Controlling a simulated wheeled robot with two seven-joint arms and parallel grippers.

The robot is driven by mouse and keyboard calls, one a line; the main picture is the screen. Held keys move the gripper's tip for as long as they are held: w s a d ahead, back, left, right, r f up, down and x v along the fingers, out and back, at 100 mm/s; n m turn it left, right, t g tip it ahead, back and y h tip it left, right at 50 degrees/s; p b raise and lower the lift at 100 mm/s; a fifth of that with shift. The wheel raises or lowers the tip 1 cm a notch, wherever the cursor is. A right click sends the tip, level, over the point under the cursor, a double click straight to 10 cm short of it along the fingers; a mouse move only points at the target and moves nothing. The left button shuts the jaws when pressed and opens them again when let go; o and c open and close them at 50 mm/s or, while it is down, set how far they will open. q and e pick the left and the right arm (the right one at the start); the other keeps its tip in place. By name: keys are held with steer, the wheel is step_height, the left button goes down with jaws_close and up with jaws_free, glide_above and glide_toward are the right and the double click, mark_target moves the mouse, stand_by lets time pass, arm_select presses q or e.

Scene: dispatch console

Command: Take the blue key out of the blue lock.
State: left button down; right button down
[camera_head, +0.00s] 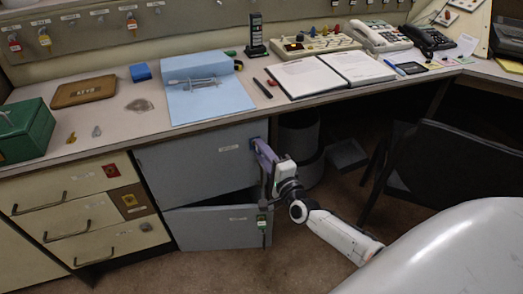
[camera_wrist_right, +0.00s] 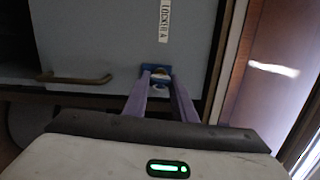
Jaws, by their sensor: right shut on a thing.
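The blue lock (camera_wrist_right: 147,69) is a small blue plate on the grey upper cabinet door (camera_head: 195,160), near its right edge. My right gripper (camera_head: 260,147), with purple fingers, reaches it from the front right and hides most of it in the head view. In the right wrist view the fingertips (camera_wrist_right: 159,80) are at the lock, shut on the small pale-blue bow of the blue key (camera_wrist_right: 158,87). The key's shaft is hidden, so I cannot tell how deep it sits. My left gripper is not in view.
The lower grey door (camera_head: 215,232) stands ajar with a green-tagged key (camera_head: 262,221) at its right edge. A black chair (camera_head: 450,165) is to the right. The desk above holds a green box (camera_head: 25,130), a blue folder (camera_head: 212,100) and an open binder (camera_head: 330,72).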

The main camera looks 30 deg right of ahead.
steer(key=shift+s+a+p, duration=0.15)
steer(key=shift+s+p, duration=0.1)
steer(key=shift+s, duration=0.4)
steer(key=shift+s+a+p, duration=0.15)
steer(key=shift+s+p, duration=0.05)
steer(key=shift+s, duration=0.4)
stand_by(1.2)
steer(key=s, duration=0.2)
steer(key=s+a+p, duration=0.1)
steer(key=s, duration=0.1)
steer(key=s+p, duration=0.1)
steer(key=shift+s+a, duration=0.25)
steer(key=shift+s, duration=0.15)
stand_by(0.5)
